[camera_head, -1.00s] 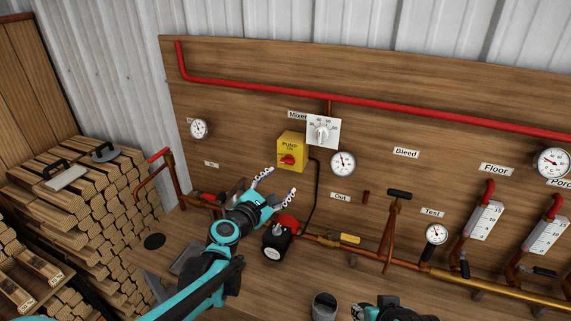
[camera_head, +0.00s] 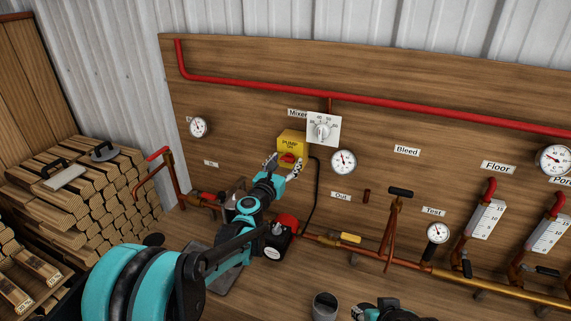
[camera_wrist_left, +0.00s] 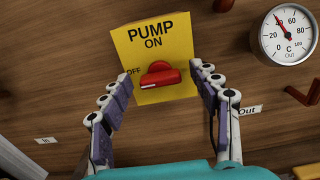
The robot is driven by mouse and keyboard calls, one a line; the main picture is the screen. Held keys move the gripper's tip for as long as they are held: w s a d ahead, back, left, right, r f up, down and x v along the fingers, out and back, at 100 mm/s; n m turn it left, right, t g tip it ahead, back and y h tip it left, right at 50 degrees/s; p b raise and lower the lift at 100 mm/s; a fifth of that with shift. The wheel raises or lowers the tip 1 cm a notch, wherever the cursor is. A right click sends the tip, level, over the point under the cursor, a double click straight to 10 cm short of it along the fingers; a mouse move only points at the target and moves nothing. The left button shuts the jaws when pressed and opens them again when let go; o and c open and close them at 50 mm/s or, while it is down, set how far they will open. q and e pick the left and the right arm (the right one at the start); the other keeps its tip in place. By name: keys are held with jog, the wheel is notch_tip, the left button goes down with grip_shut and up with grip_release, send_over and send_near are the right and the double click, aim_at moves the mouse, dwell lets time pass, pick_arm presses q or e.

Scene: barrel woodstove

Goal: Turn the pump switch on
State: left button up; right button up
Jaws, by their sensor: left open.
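The yellow pump switch box (camera_head: 293,139) is on the wooden wall board, with a red knob (camera_head: 288,157) low on its front. In the left wrist view the box (camera_wrist_left: 177,38) reads "PUMP ON" at top and "OFF" at left. The knob (camera_wrist_left: 161,75) lies about level, its white mark at the left end, on the OFF side. My left gripper (camera_head: 284,166) is open in front of the box. In the wrist view its fingers (camera_wrist_left: 160,79) are apart on either side of the knob; contact is not clear. My right gripper (camera_head: 384,309) shows partly at the bottom edge.
A white mixer dial (camera_head: 323,131) and a gauge (camera_head: 343,162) are right of the box. A black pump with a red cap (camera_head: 280,240) stands below, beside my left arm. A copper pipe (camera_head: 320,241) runs along the board. Firewood (camera_head: 75,200) is stacked at left.

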pick_arm(q)
jog(key=c, duration=1.2)
jog(key=shift+o, duration=0.2)
jog(key=shift+m, duration=0.4)
jog(key=m, duration=0.8)
jog(key=shift+d, duration=0.1)
jog(key=m, duration=0.9)
jog(key=shift+f, duration=0.1)
jog(key=shift+s, duration=0.1)
